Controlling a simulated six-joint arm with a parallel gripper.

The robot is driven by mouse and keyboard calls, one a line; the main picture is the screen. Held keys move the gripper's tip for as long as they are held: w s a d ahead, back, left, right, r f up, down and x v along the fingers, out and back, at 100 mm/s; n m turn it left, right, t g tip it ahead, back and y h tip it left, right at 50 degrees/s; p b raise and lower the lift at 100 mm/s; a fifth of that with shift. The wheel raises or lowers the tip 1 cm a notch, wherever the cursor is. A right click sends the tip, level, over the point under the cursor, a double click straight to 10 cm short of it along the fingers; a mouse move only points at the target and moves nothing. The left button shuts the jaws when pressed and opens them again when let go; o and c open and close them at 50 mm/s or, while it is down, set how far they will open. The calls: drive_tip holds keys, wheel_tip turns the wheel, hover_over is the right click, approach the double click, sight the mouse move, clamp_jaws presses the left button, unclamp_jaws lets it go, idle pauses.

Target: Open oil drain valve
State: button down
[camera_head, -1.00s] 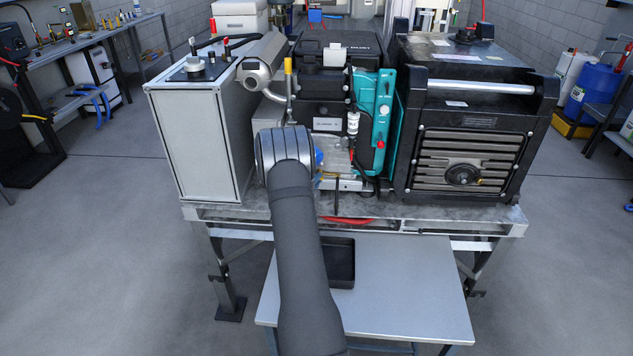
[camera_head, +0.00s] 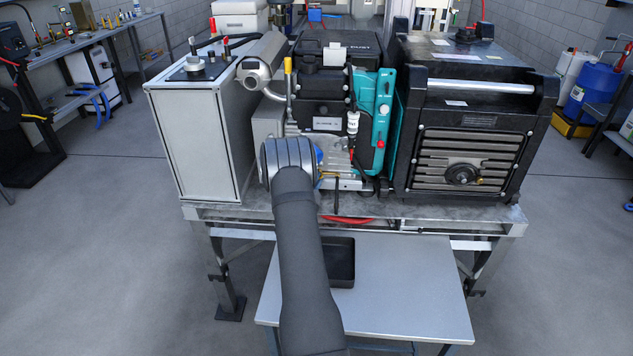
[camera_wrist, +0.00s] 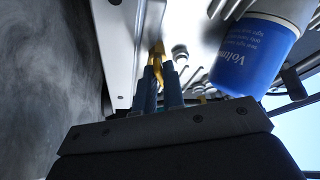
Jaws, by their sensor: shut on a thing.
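My gripper (camera_wrist: 160,78) shows in the wrist view, its two blue fingers shut on the brass-yellow oil drain valve (camera_wrist: 157,49) under a pale metal surface. The valve's gold-coloured part runs between and along the fingertips. How far the valve is turned cannot be told. In the camera_head view my arm hides the gripper and the valve. The teal and black engine (camera_head: 372,110) stands behind my arm on the metal bench.
A blue filter (camera_wrist: 252,55) hangs close to the right of my fingers, and metal bolts sit between them. A black tray (camera_head: 342,262) rests on the lower grey table (camera_head: 410,285). A black generator unit (camera_head: 465,120) and a grey cabinet (camera_head: 195,140) flank the engine.

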drive_tip(key=shift+n, duration=0.4)
drive_tip(key=c, duration=1.6)
unclamp_jaws()
drive_tip(key=v, duration=1.7)
drive_tip(key=shift+s+f, duration=0.2)
drive_tip(key=shift+f, duration=0.05)
drive_tip(key=shift+o, duration=0.5)
